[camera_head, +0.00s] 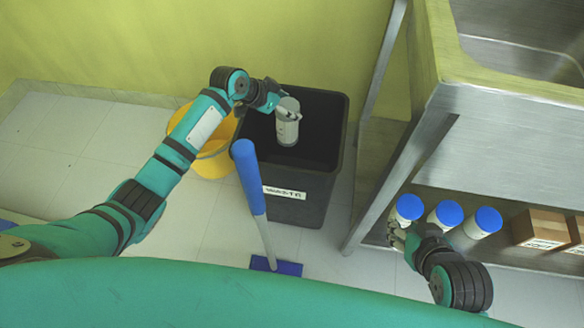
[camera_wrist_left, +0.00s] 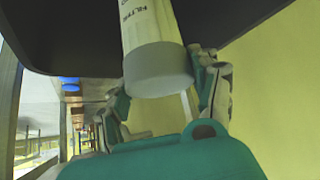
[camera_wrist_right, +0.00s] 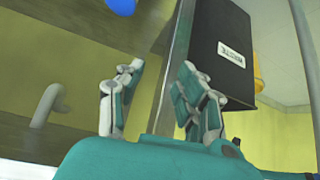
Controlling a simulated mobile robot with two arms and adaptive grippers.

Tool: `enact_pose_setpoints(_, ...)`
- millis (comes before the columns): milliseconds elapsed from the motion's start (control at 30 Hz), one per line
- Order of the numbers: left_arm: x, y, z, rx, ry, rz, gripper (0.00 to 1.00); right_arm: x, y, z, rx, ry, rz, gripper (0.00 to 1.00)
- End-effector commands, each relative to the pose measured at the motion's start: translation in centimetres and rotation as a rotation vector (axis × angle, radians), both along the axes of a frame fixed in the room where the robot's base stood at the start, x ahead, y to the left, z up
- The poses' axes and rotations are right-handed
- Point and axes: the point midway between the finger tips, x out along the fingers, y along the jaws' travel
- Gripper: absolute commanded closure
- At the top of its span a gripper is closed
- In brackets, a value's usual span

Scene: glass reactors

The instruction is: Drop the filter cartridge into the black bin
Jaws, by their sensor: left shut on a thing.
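The filter cartridge (camera_head: 287,127) is a whitish cylinder with a grey end cap, held roughly upright over the opening of the black bin (camera_head: 318,187). My left gripper (camera_head: 279,100) is shut on its upper end. The left wrist view shows the cartridge (camera_wrist_left: 148,35) between the two fingers, with printed lettering on its side and the dark bin beyond. The bin carries a white label on its front and also shows in the right wrist view (camera_wrist_right: 222,72). My right gripper (camera_head: 399,236) is open and empty, beside the shelf; its parted fingers show in its wrist view (camera_wrist_right: 157,95).
A yellow bucket (camera_head: 212,160) stands left of the bin. A blue-handled mop or brush (camera_head: 252,185) stands in front of it. Right of the bin is a metal sink bench (camera_head: 490,140), its lower shelf holding several blue-capped bottles (camera_head: 445,214) and cardboard boxes (camera_head: 541,229).

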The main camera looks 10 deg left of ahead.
Motion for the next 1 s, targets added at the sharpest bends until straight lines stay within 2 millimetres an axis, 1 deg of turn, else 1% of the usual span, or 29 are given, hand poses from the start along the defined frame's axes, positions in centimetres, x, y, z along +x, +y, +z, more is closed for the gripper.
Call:
enact_pose_setpoints(100,0.0,0.0,-0.2,-0.001,-0.001,0.0,0.94,0.9,0.3,0.4,0.011,-0.051,0.004,0.64)
enact_pose_setpoints(233,0.0,0.0,-0.3,-0.001,-0.001,0.0,0.94,1.5,0.5,0.8,0.018,-0.084,0.007,0.64)
enact_pose_setpoints(567,0.0,0.0,-0.3,-0.001,-0.001,0.0,0.94,1.7,0.6,1.0,0.021,-0.096,0.007,0.64)
enact_pose_setpoints(600,0.0,0.0,-0.3,-0.001,-0.001,0.0,0.34,1.7,0.6,1.0,0.021,-0.096,0.007,0.64)
enact_pose_setpoints(800,0.0,0.0,-0.3,-0.001,-0.001,0.0,0.09,1.7,0.6,1.0,0.021,-0.096,0.007,0.64)
enact_pose_setpoints(1000,0.0,0.0,-0.4,0.001,0.001,0.0,0.09,1.6,0.6,1.0,0.021,-0.096,0.007,0.64)
